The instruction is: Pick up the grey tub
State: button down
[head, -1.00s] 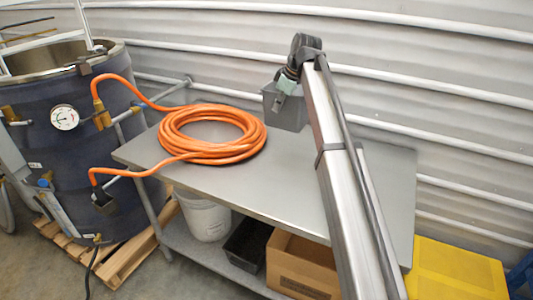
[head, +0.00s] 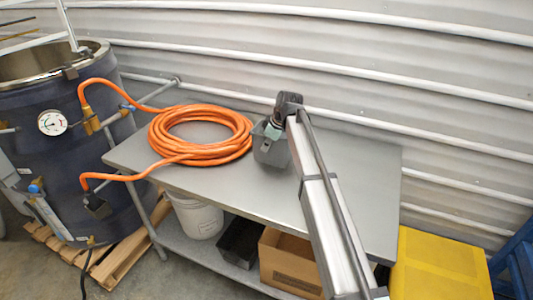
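The grey tub (head: 270,153) is a small, dark grey, open box at the back middle of the steel table, just right of the orange hose coil. My gripper (head: 272,131) is at the tub's upper rim, with a pale green part showing against it. It appears shut on the tub, as the two have moved together. My arm comes in from the lower right and hides the tub's right side. I cannot tell whether the tub's underside touches the table.
The steel table (head: 240,195) is bare in front of the tub. The orange hose (head: 240,140) lies coiled close on its left. A ribbed wall (head: 400,90) stands behind. A white bucket (head: 198,218), black bin (head: 240,243) and cardboard box (head: 288,265) sit below.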

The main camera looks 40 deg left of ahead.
aim_at(267, 154)
jog(key=shift+f+p, duration=0.55)
jog(key=shift+f, duration=1.45)
jog(key=shift+f, duration=0.2)
jog(key=c, duration=1.3)
grip_release()
jog(key=shift+r, duration=0.1)
jog(key=b+v, duration=0.3)
jog(key=v, duration=0.8)
jog(key=o, duration=0.5)
jog(key=shift+d+r, duration=0.2)
jog(key=shift+r, duration=0.35)
